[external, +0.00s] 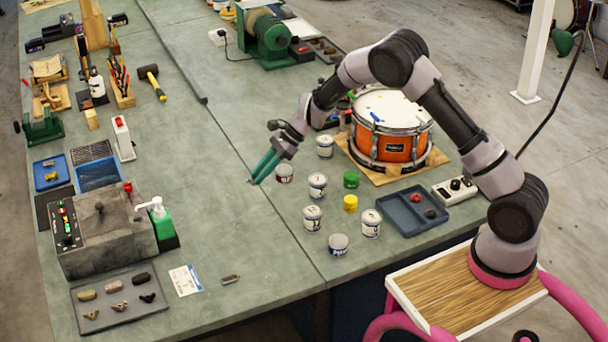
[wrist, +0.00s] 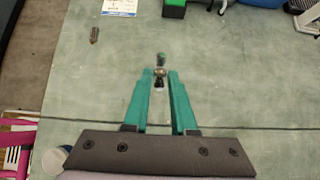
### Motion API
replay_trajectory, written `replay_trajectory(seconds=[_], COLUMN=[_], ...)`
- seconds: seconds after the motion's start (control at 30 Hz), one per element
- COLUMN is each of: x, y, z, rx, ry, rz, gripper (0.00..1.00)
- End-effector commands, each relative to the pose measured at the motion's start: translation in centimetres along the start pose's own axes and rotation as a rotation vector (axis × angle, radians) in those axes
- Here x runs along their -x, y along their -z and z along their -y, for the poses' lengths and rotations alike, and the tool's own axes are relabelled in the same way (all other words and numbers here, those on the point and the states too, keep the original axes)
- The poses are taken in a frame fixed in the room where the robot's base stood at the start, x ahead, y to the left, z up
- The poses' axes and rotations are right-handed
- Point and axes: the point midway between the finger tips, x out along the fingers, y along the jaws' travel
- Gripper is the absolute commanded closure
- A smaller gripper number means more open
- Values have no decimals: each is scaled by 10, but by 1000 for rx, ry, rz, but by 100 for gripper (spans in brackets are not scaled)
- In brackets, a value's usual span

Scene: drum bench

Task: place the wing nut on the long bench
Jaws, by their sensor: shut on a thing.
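My gripper (external: 255,180) has its green fingers pointing down and left over the grey-green bench top (external: 215,215), left of the seam.
Several paint cans (external: 317,186) and an orange drum (external: 385,130) stand to the right. A tray of small parts (external: 118,318), a card (external: 185,280) and a small metal piece (external: 230,279) lie toward the front. The left bench's middle is clear.

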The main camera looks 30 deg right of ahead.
Motion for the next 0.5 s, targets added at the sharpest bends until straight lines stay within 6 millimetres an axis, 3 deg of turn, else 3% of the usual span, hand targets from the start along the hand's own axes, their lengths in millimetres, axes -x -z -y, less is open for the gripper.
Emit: replay_trajectory(seconds=[0.03,0.5], x=[-8,-57], y=[10,60], z=[-2,-3], rx=[0,3], ry=[-7,-11], rz=[-3,-3], gripper=[100,100])
